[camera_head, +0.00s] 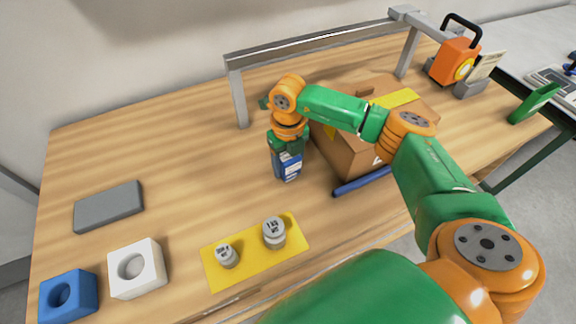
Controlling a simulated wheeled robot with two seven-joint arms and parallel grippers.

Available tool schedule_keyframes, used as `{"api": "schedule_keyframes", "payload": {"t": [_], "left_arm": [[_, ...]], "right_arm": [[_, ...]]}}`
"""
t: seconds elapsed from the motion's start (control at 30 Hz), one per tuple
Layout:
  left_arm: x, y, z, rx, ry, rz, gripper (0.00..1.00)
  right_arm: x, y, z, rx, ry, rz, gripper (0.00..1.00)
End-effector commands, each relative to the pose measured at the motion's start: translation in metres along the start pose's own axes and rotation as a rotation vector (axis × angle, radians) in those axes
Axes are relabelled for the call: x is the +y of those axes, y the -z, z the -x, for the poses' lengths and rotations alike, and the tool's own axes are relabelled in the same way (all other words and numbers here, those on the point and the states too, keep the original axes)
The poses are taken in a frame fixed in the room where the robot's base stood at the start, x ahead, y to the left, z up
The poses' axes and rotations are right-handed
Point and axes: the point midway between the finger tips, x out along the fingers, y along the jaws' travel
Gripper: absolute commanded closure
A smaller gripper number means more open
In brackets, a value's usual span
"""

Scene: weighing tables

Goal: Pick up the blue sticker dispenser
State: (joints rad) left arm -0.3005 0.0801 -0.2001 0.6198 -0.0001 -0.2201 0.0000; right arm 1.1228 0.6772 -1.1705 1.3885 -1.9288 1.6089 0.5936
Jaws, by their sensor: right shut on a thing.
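A blue block with a round dark hole (67,297), which looks like the blue sticker dispenser, sits at the table's near left corner. A similar white block (136,268) stands just right of it. My right gripper (287,150) points down near the middle of the table, well away from both blocks. It is shut on a small dark blue item with a white label (288,168). The fingertips are hard to make out, and I cannot tell whether the item touches the table. My left gripper is not in view.
Two weights (274,232) stand on a yellow mat (225,278). A grey slab (109,206) lies left. An orange device (452,62) stands at the far right. The left-centre tabletop is clear.

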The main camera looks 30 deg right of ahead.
Motion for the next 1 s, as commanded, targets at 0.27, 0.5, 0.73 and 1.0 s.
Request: {"api": "schedule_keyframes", "payload": {"t": [0.27,0.5,0.73,1.0], "left_arm": [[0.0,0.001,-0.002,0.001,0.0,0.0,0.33],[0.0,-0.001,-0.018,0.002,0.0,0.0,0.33],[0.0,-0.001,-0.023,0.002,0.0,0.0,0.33],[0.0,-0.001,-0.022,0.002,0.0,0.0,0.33]], "right_arm": [[0.0,-0.001,0.004,-0.003,0.0,0.0,1.0],[0.0,-0.002,0.061,-0.008,0.0,-0.001,1.0],[0.0,0.0,0.098,-0.002,0.0,0.0,1.0],[0.0,0.0,0.101,-0.001,0.0,0.0,0.49]]}}
